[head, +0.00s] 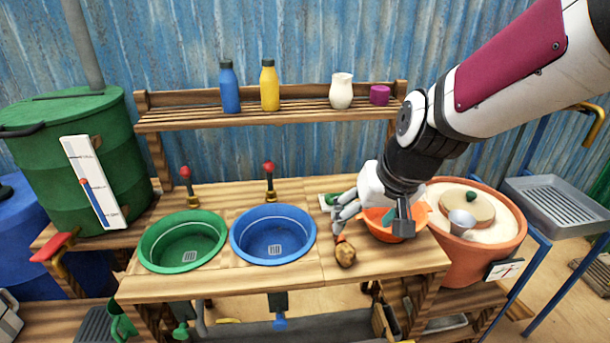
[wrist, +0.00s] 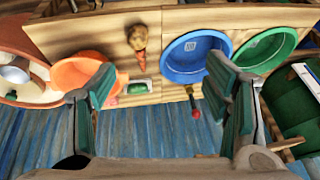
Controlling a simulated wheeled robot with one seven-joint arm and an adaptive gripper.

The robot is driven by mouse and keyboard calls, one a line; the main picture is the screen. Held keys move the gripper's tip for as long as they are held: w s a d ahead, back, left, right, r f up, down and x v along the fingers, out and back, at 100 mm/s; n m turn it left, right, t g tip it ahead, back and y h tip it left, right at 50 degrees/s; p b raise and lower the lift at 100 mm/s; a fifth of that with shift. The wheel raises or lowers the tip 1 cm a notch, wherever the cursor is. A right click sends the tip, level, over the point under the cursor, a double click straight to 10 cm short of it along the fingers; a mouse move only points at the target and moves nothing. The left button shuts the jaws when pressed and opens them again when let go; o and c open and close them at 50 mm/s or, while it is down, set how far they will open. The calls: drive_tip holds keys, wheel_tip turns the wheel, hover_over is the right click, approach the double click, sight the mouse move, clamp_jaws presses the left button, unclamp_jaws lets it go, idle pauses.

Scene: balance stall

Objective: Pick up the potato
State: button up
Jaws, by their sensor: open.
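The brown potato (head: 345,254) lies on the wooden counter near its front edge, right of the blue basin. It also shows at the top of the wrist view (wrist: 138,38), with a small orange-red piece beside it. My gripper (head: 370,218) is open and empty above the counter, behind and to the right of the potato, over the orange bowl. In the wrist view its two fingers (wrist: 163,75) are spread wide, and the potato lies beyond the fingertips, apart from them.
A green basin (head: 184,243) and a blue basin (head: 273,234) are set in the counter, with red-knobbed taps behind. The orange bowl (head: 375,228) is partly hidden by my gripper. A large clay pot (head: 488,255) stands at right. A shelf (head: 290,117) holds bottles and a jug.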

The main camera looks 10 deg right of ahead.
drive_tip(key=h, duration=0.2)
approach(346, 251)
drive_tip(key=shift+m, duration=0.4)
drive_tip(key=x, duration=0.3)
drive_tip(key=s+b+x, duration=0.1)
drive_tip(key=x, duration=0.2)
drive_tip(key=shift+f, duration=0.2)
drive_tip(key=shift+w+x, duration=0.15)
drive_tip(key=shift+x, duration=1.2)
drive_tip(key=shift+w+x, duration=0.2)
drive_tip(key=shift+x, duration=1.1)
drive_tip(key=shift+r, duration=0.2)
drive_tip(key=c, duration=1.2)
drive_tip(key=shift+c, duration=0.2)
